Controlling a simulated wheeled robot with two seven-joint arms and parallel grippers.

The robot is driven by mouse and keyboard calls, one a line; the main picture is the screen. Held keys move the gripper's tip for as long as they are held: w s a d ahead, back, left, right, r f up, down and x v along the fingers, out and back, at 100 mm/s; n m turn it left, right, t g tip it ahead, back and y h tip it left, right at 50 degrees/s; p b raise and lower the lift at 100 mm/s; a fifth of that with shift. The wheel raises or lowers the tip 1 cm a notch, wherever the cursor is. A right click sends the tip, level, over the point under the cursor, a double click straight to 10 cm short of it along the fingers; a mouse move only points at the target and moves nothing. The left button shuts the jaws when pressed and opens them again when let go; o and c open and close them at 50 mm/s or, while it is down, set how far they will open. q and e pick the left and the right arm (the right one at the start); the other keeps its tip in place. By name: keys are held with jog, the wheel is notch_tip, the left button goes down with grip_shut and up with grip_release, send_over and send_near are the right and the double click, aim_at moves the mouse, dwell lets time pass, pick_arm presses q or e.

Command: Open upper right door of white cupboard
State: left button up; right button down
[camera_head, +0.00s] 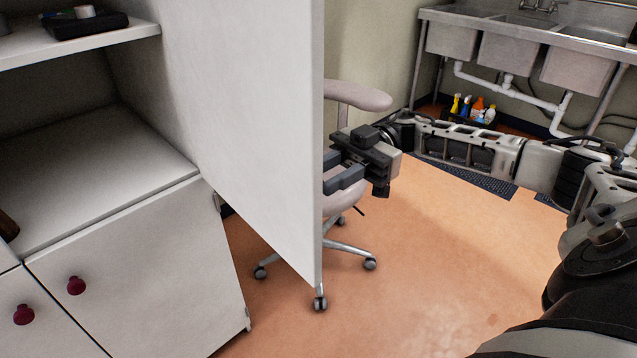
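The upper right door (245,120) of the white cupboard (150,265) stands swung out from the cupboard, showing its broad white face. The compartment behind it, with a shelf (90,40), is exposed. My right gripper (335,172) is on the far side of the door, by its free edge. Its fingers reach toward the door and their tips are partly hidden by it. A gap shows between the two fingers. I cannot tell whether they touch the door or its handle, which is hidden. My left gripper is out of view.
A black object (85,22) lies on the shelf. Lower doors with dark red knobs (76,286) are shut. An office chair (358,95) stands behind the door and my gripper. Steel sinks (510,55) and bottles (477,106) are at the back right. The floor (400,290) in front is clear.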

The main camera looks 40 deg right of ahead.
jog(key=c, duration=1)
grip_release()
jog(key=shift+c, duration=0.2)
jog(key=w+d+b, duration=0.1)
jog(key=d+b, duration=0.1)
jog(key=d, duration=1)
